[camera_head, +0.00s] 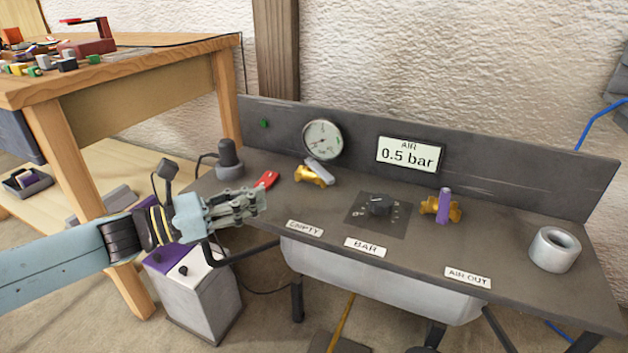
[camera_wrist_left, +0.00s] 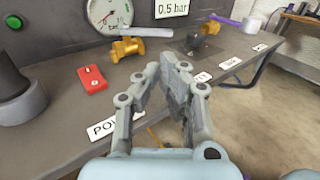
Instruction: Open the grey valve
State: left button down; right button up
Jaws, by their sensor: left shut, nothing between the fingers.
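The grey valve (camera_head: 313,174) is a brass body with a flat grey lever on top, on the dark bench below the round gauge. In the left wrist view the valve (camera_wrist_left: 127,47) is beyond my fingertips, with its lever (camera_wrist_left: 148,32) pointing right. Whether the lever is in line with the body is hard to tell. My left gripper (camera_head: 262,199) is shut and empty, in front and to the left of the valve, apart from it. Its fingers show in the left wrist view (camera_wrist_left: 168,72). My right gripper is not in view.
A second brass valve with a purple lever (camera_head: 444,206) stands right of the dial knob (camera_head: 379,205). A red part (camera_head: 267,180) lies between my left gripper and the grey valve. The gauge (camera_head: 322,139) and display (camera_head: 410,154), reading 0.5 bar, are behind. A grey ring (camera_head: 555,249) is far right.

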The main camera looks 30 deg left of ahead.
aim_at(321, 178)
pick_arm(q)
jog(key=x, duration=1.1)
jog(key=shift+d, duration=0.1)
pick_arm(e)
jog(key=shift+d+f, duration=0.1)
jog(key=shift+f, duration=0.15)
pick_arm(q)
jog(key=shift+w, duration=0.1)
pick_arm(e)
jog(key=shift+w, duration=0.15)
